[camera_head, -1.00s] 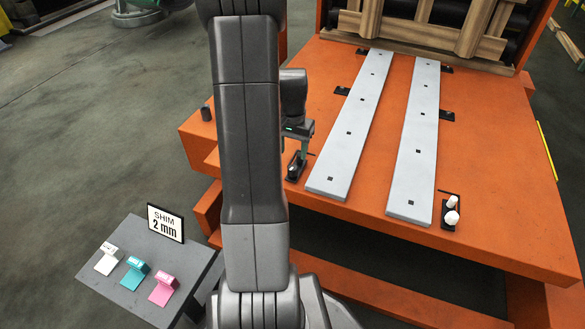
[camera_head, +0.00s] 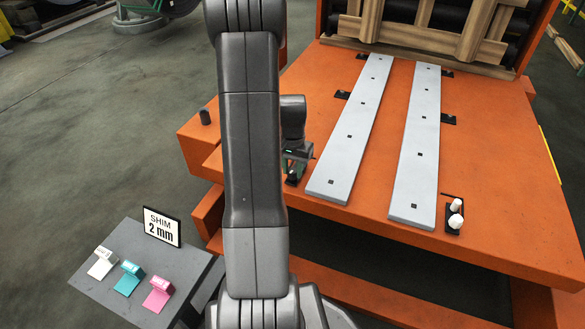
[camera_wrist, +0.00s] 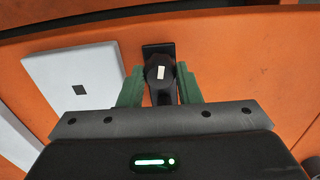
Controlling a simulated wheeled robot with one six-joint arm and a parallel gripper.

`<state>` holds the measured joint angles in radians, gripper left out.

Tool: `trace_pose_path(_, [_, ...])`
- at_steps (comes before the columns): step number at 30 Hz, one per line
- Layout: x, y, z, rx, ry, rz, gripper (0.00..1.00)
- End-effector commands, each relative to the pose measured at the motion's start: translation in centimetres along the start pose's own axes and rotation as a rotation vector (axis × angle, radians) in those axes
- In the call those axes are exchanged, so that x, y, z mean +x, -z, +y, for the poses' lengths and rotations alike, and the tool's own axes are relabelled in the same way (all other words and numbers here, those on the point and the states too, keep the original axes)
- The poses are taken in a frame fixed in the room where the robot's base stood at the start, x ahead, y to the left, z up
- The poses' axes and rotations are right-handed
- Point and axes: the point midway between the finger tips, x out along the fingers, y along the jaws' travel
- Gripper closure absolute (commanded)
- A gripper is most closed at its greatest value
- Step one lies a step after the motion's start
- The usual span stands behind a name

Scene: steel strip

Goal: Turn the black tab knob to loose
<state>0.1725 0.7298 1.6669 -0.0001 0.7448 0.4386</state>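The black tab knob (camera_wrist: 160,72) shows in the wrist view on a black base plate, with a small white mark on its top. It is beside the near end of the left pale strip (camera_head: 328,185). My gripper (camera_wrist: 160,84) has its green fingers apart, one on each side of the knob. Whether they touch it is hard to tell. In the head view my gripper (camera_head: 297,163) is low over the knob's place and hides most of the knob.
A second pale strip (camera_head: 415,160) lies to the right on the orange table (camera_head: 500,140). A grey stand holds a "SHIM 2 mm" sign (camera_head: 162,226) and white, teal and pink pieces.

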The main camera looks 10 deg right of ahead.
Motion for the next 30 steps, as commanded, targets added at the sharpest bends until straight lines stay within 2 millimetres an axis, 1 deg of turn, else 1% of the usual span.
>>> trace_pose_path(5, [-0.10, -0.01, 0.00, -0.018, 0.000, 0.000, 0.92])
trace_pose_path(15, [-0.11, -0.01, 0.02, -0.214, 0.000, -0.001, 0.92])
trace_pose_path(25, [-0.02, 0.01, 0.02, -0.230, 0.000, 0.000, 0.92])
trace_pose_path(26, [-0.02, 0.01, 0.02, -0.230, 0.000, 0.000, 0.63])
trace_pose_path(28, [-0.02, 0.01, 0.02, -0.230, 0.000, 0.000, 0.50])
trace_pose_path(30, [-0.02, 0.01, 0.02, -0.229, 0.000, 0.000, 0.48])
